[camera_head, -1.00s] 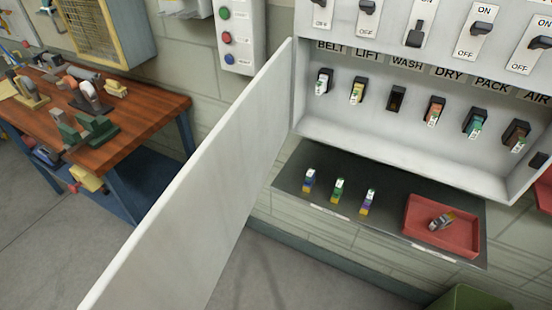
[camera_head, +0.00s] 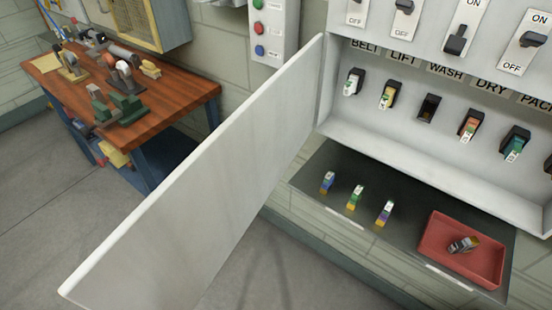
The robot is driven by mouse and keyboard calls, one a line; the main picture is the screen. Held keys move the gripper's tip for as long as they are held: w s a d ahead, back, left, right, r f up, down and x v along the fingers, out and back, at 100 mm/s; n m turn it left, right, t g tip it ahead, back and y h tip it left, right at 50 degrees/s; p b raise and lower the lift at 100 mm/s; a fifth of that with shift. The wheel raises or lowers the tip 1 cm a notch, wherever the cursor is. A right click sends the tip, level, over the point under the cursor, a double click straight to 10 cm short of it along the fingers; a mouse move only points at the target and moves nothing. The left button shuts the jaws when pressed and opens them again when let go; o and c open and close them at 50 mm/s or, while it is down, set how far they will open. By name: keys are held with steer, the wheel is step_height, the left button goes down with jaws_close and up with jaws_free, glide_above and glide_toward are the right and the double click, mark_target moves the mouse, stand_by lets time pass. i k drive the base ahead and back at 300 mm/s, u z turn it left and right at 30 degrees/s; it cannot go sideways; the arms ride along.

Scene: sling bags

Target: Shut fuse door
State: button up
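The fuse door (camera_head: 205,180) is a plain white panel. It stands wide open, hinged at the left side of the white fuse box (camera_head: 420,150) and swung out toward me and to the left. Inside the box, a row of fuses sits under labels reading BELT, LIFT, WASH, DRY and PACK. The WASH holder (camera_head: 430,107) looks dark and empty. A switch row runs above the labels. My gripper is not in view.
A wooden workbench (camera_head: 185,92) with tools stands at left. A button panel (camera_head: 272,30) hangs behind the door.

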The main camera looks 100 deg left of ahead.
mark_target(166, 255)
steer(key=z, duration=0.05)
steer(key=k, duration=2.35)
steer(key=u, duration=1.8)
steer(key=i, duration=0.2)
steer(key=z, duration=0.2)
